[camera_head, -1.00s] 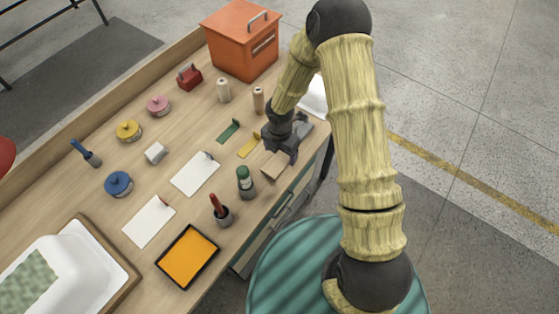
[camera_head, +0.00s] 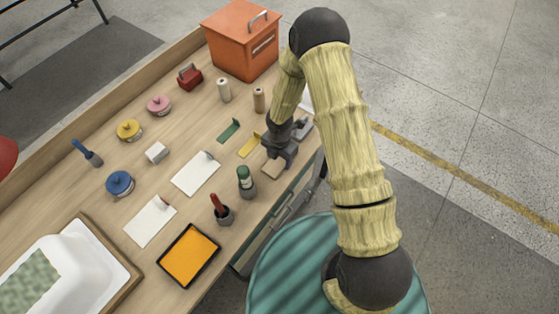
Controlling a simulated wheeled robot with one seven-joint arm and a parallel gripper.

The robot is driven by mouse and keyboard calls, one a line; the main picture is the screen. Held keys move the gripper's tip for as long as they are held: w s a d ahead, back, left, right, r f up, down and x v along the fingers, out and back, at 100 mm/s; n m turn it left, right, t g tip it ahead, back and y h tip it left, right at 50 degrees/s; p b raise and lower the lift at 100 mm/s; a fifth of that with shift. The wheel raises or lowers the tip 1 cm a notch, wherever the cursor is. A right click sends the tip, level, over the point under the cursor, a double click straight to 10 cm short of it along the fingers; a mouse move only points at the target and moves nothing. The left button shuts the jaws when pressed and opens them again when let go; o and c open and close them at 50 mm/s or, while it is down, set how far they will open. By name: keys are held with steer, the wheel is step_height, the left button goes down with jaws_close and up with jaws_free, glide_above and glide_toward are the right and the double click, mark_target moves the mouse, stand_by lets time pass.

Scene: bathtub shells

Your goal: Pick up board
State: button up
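A small tan wooden board (camera_head: 273,169) lies near the front edge of the workbench, right of the green-topped bottle. My gripper (camera_head: 283,158) points down directly over its far end and hides part of it. The fingers are small and dark here, so I cannot tell whether they touch the board or how wide they are apart.
A green-topped bottle (camera_head: 245,182) and a pot with a red-handled tool (camera_head: 222,212) stand left of the gripper. Green (camera_head: 229,131) and yellow (camera_head: 249,144) scrapers lie behind it. White sheets (camera_head: 196,173), an orange tray (camera_head: 189,255) and an orange box (camera_head: 240,40) occupy the bench.

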mark_target(280, 160)
steer(key=c, duration=0.5)
steer(key=shift+w+r, duration=0.1)
steer(key=shift+w+r, duration=0.1)
steer(key=shift+r, duration=0.15)
steer(key=r, duration=0.9)
steer(key=shift+s+r+b, duration=0.2)
steer(key=shift+b, duration=0.15)
